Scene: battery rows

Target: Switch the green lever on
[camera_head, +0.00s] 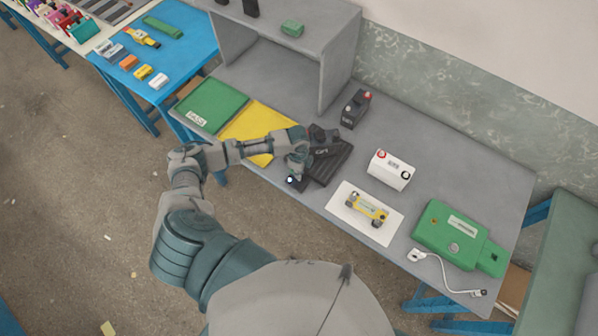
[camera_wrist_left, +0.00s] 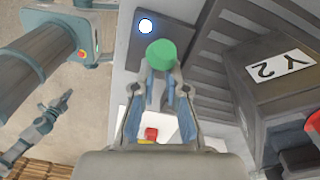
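The green lever shows as a round green knob (camera_wrist_left: 161,54) in the left wrist view. My left gripper (camera_wrist_left: 160,72) is right at it, with one fingertip on each side of the knob's near edge. I cannot tell whether the fingers press on the knob. A white lamp (camera_wrist_left: 145,26) beside it is lit; it also shows in the head view (camera_head: 290,180). In the head view my left gripper (camera_head: 298,165) hides the knob. What looks like my right gripper (camera_wrist_left: 65,98) is small and far off in the left wrist view; its fingers are unclear.
A black box marked Y2 (camera_wrist_left: 272,72) stands close beside the gripper. A white mat (camera_head: 343,204) bears a yellow device (camera_head: 367,207). A white box (camera_head: 390,170), a green case (camera_head: 445,235) and a white cable (camera_head: 450,275) lie to the right. Green (camera_head: 210,101) and yellow (camera_head: 250,122) mats lie left.

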